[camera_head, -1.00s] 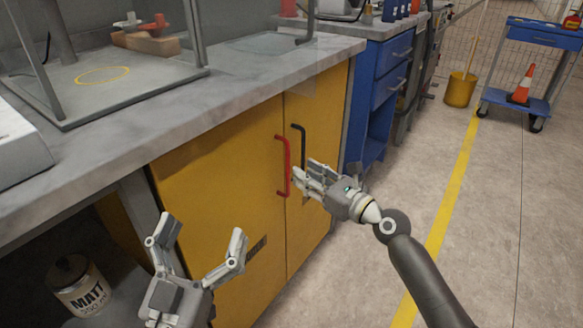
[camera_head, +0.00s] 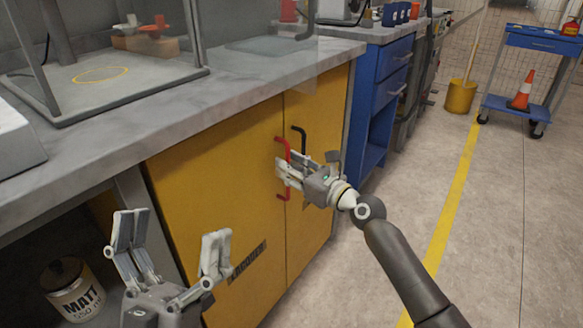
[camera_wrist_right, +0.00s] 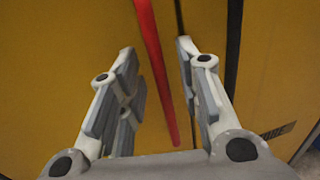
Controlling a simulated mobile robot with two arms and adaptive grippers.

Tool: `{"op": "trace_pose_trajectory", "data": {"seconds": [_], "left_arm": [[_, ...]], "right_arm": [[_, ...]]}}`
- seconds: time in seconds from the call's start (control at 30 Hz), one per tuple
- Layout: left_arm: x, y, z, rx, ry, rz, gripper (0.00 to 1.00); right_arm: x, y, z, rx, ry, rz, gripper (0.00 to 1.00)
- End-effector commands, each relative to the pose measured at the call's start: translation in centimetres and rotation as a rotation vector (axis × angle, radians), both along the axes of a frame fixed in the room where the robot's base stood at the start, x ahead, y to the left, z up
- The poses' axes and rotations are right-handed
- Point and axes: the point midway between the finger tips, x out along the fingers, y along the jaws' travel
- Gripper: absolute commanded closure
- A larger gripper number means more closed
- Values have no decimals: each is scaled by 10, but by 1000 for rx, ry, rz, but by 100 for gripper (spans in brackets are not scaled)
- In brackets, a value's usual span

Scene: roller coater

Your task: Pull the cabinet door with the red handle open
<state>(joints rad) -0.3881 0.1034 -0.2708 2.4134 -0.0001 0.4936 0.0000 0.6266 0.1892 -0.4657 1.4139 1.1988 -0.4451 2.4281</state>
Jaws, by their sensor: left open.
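The yellow cabinet door with the red handle (camera_head: 283,148) is shut, flush with the neighbouring yellow door (camera_head: 315,205). My right gripper (camera_head: 284,168) is at the red handle and covers the handle's middle part in the head view. My left gripper (camera_head: 172,245) is open and empty, low in front of the left part of the cabinet. A black handle (camera_head: 300,138) is on the neighbouring door.
A grey countertop (camera_head: 150,122) overhangs the cabinet. An open shelf at lower left holds a MATT can (camera_head: 75,290). A blue drawer unit (camera_head: 375,95) stands beyond the cabinet.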

Motion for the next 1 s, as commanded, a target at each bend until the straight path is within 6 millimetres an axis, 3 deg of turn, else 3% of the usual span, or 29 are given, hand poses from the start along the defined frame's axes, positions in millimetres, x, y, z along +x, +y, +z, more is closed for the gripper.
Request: {"op": "trace_pose_trajectory", "data": {"seconds": [0.1, 0.37, 0.8, 1.0], "left_arm": [[0, 0, 0, 0, 0, 0, 5], [0, 0, 0, 0, 1, 0, 5], [2, -1, 0, 3, 11, 0, 5], [20, -3, -13, 40, 130, 9, 5]], "right_arm": [[0, 0, 0, 0, 0, 0, 69], [0, 0, 0, 0, 0, 0, 100], [-1, 0, 0, 1, 1, -1, 100], [-3, 1, 1, 1, 1, -8, 100]]}}
